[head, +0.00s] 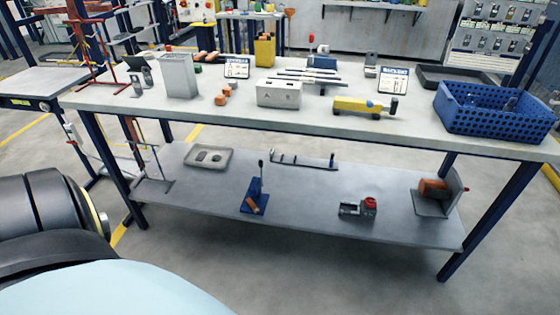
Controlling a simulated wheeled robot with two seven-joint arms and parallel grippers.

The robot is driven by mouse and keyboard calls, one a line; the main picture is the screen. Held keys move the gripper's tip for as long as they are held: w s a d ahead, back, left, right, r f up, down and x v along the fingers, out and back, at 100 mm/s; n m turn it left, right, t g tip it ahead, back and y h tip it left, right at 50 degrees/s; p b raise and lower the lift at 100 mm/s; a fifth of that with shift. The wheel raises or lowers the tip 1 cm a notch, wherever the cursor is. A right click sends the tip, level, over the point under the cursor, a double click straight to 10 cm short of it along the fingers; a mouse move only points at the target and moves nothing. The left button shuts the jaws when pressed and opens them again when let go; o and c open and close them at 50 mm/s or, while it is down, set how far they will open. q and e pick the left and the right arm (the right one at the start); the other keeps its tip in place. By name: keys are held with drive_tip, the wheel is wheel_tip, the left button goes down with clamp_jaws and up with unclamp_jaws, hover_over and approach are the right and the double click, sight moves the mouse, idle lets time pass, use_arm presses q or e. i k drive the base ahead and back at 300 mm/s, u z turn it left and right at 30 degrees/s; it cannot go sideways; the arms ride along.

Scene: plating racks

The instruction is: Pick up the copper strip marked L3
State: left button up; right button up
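I cannot make out a copper strip marked L3; no marking is readable at this size. Small orange-brown blocks (222,99) lie on the left part of the table top (330,124). On the lower shelf (310,200), a short copper-coloured piece (252,205) lies at a blue stand (256,192). A copper-coloured cylinder (433,187) sits in a grey bracket at the shelf's right end. Neither of my grippers is in view.
A blue perforated crate (490,122) stands at the table's right end. A grey box (178,75), a white block (278,94) and a yellow tool (358,106) also stand on top. Dark blue legs (492,215) bound the table. Floor in front is clear.

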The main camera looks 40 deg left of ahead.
sight(250, 201)
drive_tip(key=z, duration=0.45)
drive_tip(key=i, duration=0.25)
drive_tip(key=u, duration=3.3)
drive_tip(key=k, duration=0.35)
drive_tip(key=u, duration=0.05)
